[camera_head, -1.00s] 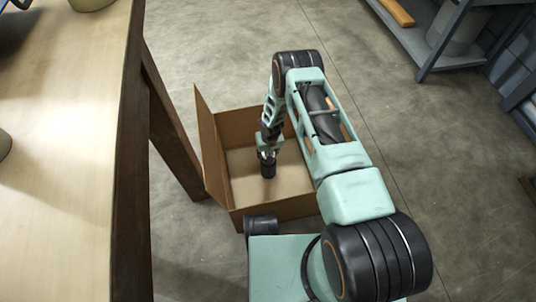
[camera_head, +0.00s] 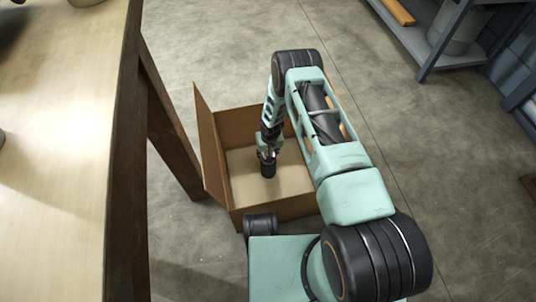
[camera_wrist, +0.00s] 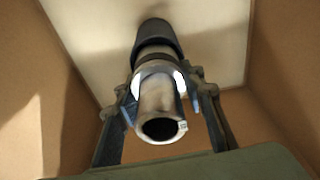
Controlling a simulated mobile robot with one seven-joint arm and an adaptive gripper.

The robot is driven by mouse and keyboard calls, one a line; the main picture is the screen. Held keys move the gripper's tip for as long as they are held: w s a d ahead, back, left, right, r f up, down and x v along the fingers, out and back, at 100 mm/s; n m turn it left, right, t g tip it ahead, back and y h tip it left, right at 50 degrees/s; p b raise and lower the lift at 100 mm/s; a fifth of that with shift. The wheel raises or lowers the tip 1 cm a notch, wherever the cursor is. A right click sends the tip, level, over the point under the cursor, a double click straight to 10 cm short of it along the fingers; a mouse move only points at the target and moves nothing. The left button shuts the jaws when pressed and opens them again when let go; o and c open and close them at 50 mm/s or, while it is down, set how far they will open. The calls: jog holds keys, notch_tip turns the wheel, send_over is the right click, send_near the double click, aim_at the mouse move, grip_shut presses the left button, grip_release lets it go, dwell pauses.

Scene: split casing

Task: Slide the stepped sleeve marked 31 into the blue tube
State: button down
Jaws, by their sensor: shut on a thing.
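My gripper (camera_wrist: 158,82) is shut on a shiny metal sleeve (camera_wrist: 160,106) in the wrist view. The sleeve's open round end faces the camera, with a small, unreadable pale mark on its rim. A dark cylinder (camera_wrist: 154,36) lies beyond it along the same line. I cannot tell whether this is the sleeve's own far part or a separate tube, and no clearly blue tube shows. In the head view my gripper (camera_head: 267,153) points down inside a cardboard box, with the dark cylinder (camera_head: 268,170) below it. Whether the cylinder touches the box floor is unclear.
The open cardboard box (camera_head: 283,207) has its left flap (camera_head: 206,140) standing up, and its walls are close around my gripper. A wooden table (camera_head: 50,190) stands at left. A grey metal shelf (camera_head: 440,55) is at upper right. Open concrete floor lies between.

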jog(key=shift+w+r, duration=0.1)
jog(key=c, duration=1.4)
grip_release()
jog(key=shift+o, duration=1.1)
notch_tip(320, 180, up, 8)
jog(key=p, duration=0.5)
